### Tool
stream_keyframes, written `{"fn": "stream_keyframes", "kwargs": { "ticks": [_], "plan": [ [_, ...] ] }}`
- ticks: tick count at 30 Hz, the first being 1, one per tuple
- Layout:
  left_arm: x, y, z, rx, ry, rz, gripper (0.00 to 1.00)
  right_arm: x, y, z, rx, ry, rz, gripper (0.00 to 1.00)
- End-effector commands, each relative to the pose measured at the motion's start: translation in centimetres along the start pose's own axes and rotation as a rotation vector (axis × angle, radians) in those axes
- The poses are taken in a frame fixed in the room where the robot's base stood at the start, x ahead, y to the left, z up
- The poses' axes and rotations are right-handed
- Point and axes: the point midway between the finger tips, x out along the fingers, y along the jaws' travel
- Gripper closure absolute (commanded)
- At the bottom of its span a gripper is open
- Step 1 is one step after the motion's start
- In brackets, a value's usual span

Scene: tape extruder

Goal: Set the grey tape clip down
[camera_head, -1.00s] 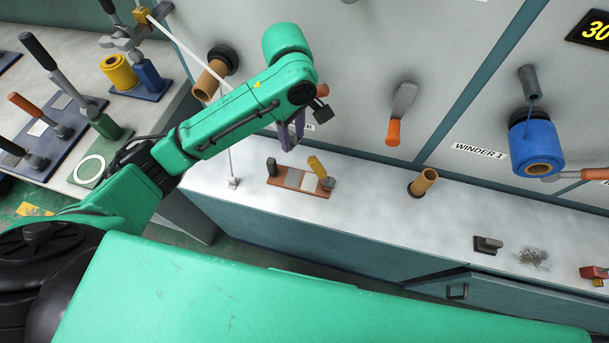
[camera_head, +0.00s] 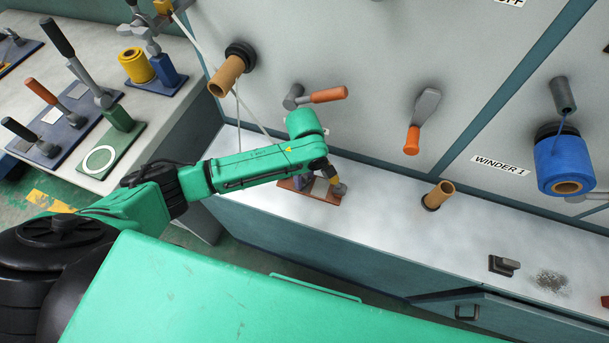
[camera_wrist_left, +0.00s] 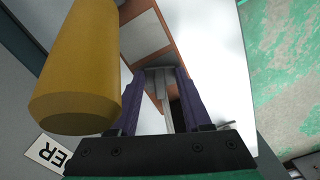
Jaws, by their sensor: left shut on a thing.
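My left gripper (camera_wrist_left: 158,100) has two purple fingers, shut on a narrow grey piece, the grey tape clip (camera_wrist_left: 162,84), in the left wrist view. Its far end is close to a brown board with pale plates (camera_wrist_left: 146,36); I cannot tell whether they touch. In the head view my left gripper (camera_head: 303,183) is low over this brown board (camera_head: 325,195) on the white ledge, and my green arm hides most of it and the clip. A yellow handle (camera_wrist_left: 78,70) stands large beside the fingers in the left wrist view. My right gripper is not in view.
An orange-handled lever (camera_head: 325,95) and a brown spindle (camera_head: 227,75) stick out from the panel above. A short brown tube (camera_head: 438,195) stands right of the board. A small dark grey block (camera_head: 503,265) lies farther right. The white ledge (camera_head: 400,225) between them is clear.

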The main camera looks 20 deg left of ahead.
Motion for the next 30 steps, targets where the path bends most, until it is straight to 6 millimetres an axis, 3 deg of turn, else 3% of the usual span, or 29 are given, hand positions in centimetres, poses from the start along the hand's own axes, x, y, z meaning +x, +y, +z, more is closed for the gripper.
{"fn": "stream_keyframes", "kwargs": {
  "ticks": [1,2,4,16,27,30],
  "plan": [
    [0.2,0.0,0.0,0.0,-0.001,-0.001,1.0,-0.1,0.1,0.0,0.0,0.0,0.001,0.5],
    [0.2,0.0,0.0,0.0,-0.001,-0.001,0.48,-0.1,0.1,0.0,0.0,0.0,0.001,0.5],
    [0.2,0.0,0.0,0.0,-0.001,-0.001,0.21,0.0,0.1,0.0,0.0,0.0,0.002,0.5],
    [-0.7,0.0,0.0,-0.001,-0.001,0.001,0.21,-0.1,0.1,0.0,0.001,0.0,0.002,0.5],
    [-9.9,0.1,0.0,0.0,-0.002,0.002,0.21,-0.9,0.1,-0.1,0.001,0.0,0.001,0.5],
    [-11.5,0.1,0.0,-0.001,-0.002,0.001,0.21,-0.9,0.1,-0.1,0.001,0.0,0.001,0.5]
  ]
}}
